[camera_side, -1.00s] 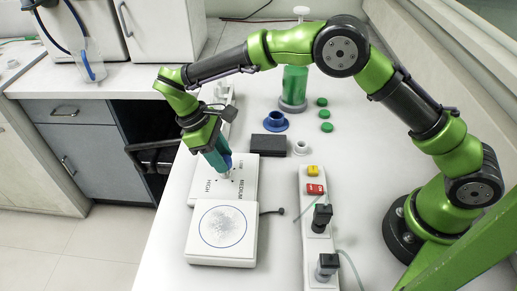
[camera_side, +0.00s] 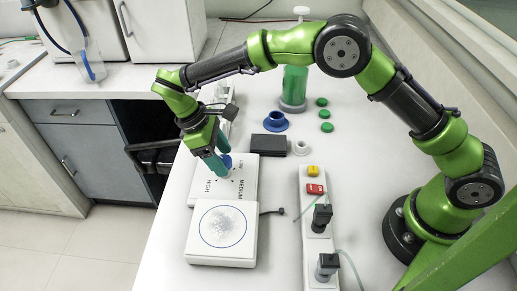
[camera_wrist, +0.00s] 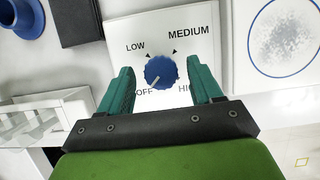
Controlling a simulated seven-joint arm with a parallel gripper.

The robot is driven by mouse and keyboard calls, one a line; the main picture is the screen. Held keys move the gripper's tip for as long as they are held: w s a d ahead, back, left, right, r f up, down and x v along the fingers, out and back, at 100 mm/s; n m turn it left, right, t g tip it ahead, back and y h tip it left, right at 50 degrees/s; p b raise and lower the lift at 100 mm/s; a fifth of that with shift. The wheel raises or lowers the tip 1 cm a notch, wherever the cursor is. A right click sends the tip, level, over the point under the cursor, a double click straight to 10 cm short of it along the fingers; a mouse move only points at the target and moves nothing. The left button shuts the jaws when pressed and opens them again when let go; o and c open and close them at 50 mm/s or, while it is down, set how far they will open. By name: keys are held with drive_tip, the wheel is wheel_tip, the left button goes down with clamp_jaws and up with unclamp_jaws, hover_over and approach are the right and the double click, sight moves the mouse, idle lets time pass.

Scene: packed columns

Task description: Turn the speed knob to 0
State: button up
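The speed knob is a blue round dial (camera_wrist: 161,72) on a white panel with the marks OFF, LOW, MEDIUM and HIGH. Its pale pointer line aims at the lower left, toward OFF, in the wrist view. In the side view a bit of the blue knob (camera_side: 226,160) shows beside my fingers. The white stirrer device (camera_side: 241,196) lies flat on the bench. My gripper (camera_wrist: 162,88) is open, with one teal finger on each side of the knob and a visible gap to each. In the side view my gripper (camera_side: 218,167) is over the panel.
A black box (camera_side: 269,146), a blue flanged part (camera_side: 275,122) and a white ring (camera_side: 301,147) lie behind the device. A power strip (camera_side: 316,230) with plugs is at its right. A green bottle (camera_side: 295,86) and green caps stand farther back.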

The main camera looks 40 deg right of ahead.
drive_tip(key=v, duration=1.2)
idle(0.4)
